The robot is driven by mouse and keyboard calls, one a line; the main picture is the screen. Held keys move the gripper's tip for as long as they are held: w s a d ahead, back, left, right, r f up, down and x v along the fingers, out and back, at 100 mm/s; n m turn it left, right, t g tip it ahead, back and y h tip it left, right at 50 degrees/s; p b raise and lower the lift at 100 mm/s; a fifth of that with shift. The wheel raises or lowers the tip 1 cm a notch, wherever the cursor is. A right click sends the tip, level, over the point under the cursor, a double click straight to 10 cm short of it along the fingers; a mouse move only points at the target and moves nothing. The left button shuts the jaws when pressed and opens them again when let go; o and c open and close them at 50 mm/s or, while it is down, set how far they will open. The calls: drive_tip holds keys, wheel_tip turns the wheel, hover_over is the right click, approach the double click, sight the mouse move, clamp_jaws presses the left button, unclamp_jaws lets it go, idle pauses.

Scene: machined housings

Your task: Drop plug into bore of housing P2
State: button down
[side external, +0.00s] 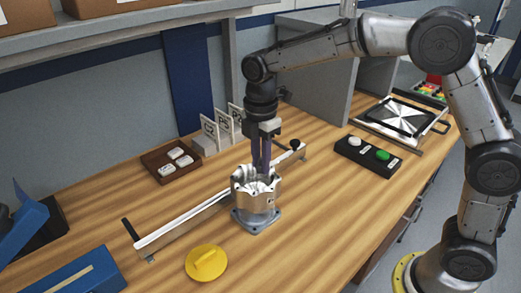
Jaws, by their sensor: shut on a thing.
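A silvery machined housing (257,208) stands upright on its square flange on the wooden bench, in the middle of the side external view. Its top is open with an uneven rim, and no P2 label can be read on it. My gripper (262,172) points straight down over the housing, with its dark fingers reaching to the open top. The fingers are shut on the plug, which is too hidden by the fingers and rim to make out. I cannot tell how deep the plug is in the bore.
A metal rail (185,226) runs behind the housing. A brown tray (167,163) and white cards (220,127) stand behind. A black button box (368,156) is at right. The bench front right is clear.

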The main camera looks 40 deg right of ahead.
drive_tip(key=shift+f, duration=0.6)
drive_tip(key=c, duration=0.6)
unclamp_jaws()
drive_tip(key=shift+c, duration=0.2)
wheel_tip(320, 180, up, 14)
drive_tip(key=shift+f, duration=0.1)
